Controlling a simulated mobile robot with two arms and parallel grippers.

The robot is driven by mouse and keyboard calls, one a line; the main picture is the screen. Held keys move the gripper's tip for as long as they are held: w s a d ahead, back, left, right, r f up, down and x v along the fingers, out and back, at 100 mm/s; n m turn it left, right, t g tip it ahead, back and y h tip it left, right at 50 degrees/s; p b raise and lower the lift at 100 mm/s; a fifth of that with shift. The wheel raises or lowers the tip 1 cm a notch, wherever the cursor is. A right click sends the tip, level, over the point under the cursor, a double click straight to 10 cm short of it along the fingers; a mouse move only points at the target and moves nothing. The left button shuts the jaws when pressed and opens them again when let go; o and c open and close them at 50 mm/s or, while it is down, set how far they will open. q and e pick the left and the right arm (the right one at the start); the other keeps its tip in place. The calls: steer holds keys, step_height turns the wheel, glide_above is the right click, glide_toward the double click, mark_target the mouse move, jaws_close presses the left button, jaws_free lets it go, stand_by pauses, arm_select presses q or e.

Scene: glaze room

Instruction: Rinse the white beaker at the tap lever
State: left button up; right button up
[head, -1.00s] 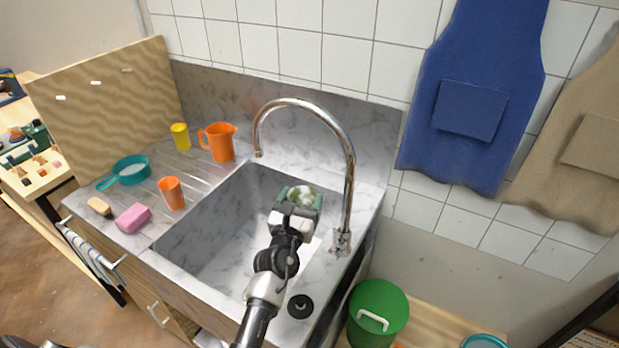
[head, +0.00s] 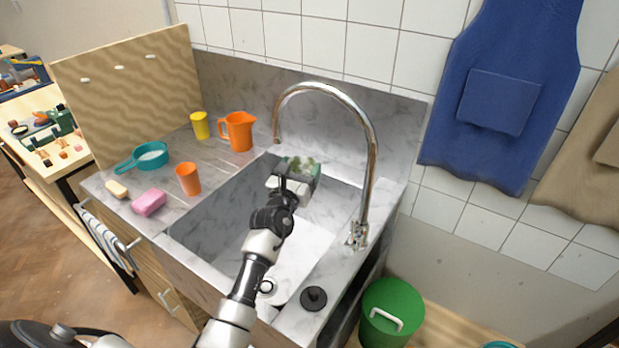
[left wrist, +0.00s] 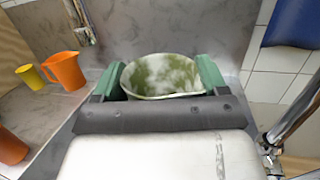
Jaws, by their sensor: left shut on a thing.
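My left gripper (head: 297,172) has green fingers and is shut on the white beaker (left wrist: 162,76), holding it over the sink basin (head: 213,222). The beaker looks whitish with green smears inside, and its mouth faces up in the left wrist view. In the head view the fingers mostly hide it. The chrome tap (head: 370,150) arches over the basin, its spout end near the beaker; I cannot tell whether it is directly above. The tap lever (head: 357,235) is at the base of the tap. No water shows. My right gripper is out of view.
On the drainboard stand an orange jug (head: 238,131), yellow cup (head: 200,126), orange cup (head: 188,179), teal pan (head: 150,156), pink sponge (head: 149,203) and tan block (head: 117,189). A black plug (head: 314,298) lies on the front rim. A green bin (head: 391,312) stands at right.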

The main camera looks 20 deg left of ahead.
arm_select(q)
steer(key=a, duration=0.1)
steer(key=b, duration=0.1)
steer(key=a+b, duration=0.1)
steer(key=shift+w+a+f, duration=0.3)
steer(key=shift+w+f, duration=0.1)
steer(key=shift+w+a+f+b, duration=0.1)
steer(key=shift+w+a+b, duration=0.1)
steer(key=shift+a+b, duration=0.35)
steer(key=shift+w+a+f+b, duration=0.1)
steer(key=shift+w+a+b, duration=0.15)
steer(key=shift+a, duration=0.55)
steer(key=shift+w+a+f+b, duration=0.1)
steer(key=shift+w+a+b, duration=0.1)
steer(key=shift+a+b, duration=0.35)
steer(key=shift+a, duration=0.15)
